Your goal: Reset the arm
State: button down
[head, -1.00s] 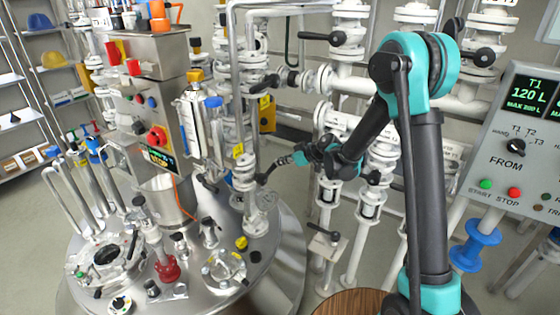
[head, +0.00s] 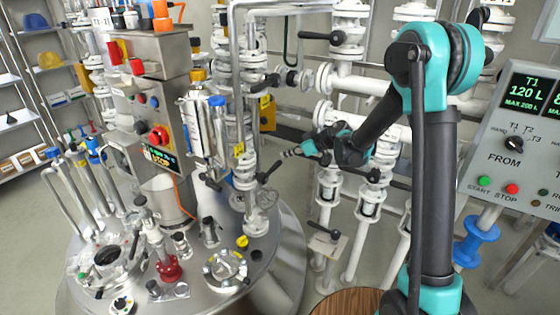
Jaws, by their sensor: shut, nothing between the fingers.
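My arm (head: 433,190) rises from the lower right of the head view, bends at a teal elbow high on the right, and reaches down and left. My gripper (head: 286,154) is at its far end, small in the picture, with its fingers together and nothing visible in them. It points left, in front of the white pipework and just right of the vertical pipe with valves above the steel vessel (head: 285,235). A black valve handle (head: 270,171) shows just below and left of the fingertips. I cannot tell whether they touch it.
White pipes and valves (head: 350,80) stand close behind my arm. A control panel (head: 515,140) reading T1 120 L is at the right. A steel control box (head: 150,50) and several fittings stand on the vessel. A round wooden top (head: 345,303) is at the bottom.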

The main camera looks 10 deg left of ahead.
jog(key=w+d+r+m+t, duration=0.1)
jog(key=d+r+m+t, duration=0.1)
jog(key=d+r+t, duration=0.45)
jog(key=w+d+r+m+t, duration=0.15)
jog(key=d+r+t, duration=0.25)
jog(key=d+r, duration=0.6)
jog(key=s+d+r+m+t+h, duration=0.1)
jog(key=d+r+m+t+h, duration=0.1)
jog(key=d+m+h, duration=0.3)
jog(key=d+r+m+t+h, duration=0.2)
jog(key=d+r+h, duration=0.1)
jog(key=d, duration=0.5)
jog(key=s+d+f+m+g+h, duration=0.5)
jog(key=s+d+f+g+h, duration=0.15)
jog(key=s+d+f, duration=0.7)
jog(key=s+a+f+g+y, duration=0.2)
jog(key=s+f, duration=0.4)
jog(key=s, duration=0.3)
jog(key=s+a+f+n+g+y, duration=0.1)
jog(key=s+a+f+g+y, duration=0.1)
jog(key=s+a+f+g, duration=0.2)
jog(key=s+f+g, duration=0.1)
jog(key=s+f, duration=0.2)
jog(key=s, duration=0.2)
jog(key=shift+s+a+f, duration=0.15)
jog(key=shift+s+f, duration=0.1)
jog(key=shift+f, duration=0.05)
jog(key=c, duration=2.2)
grip_release()
jog(key=shift+n, duration=0.25)
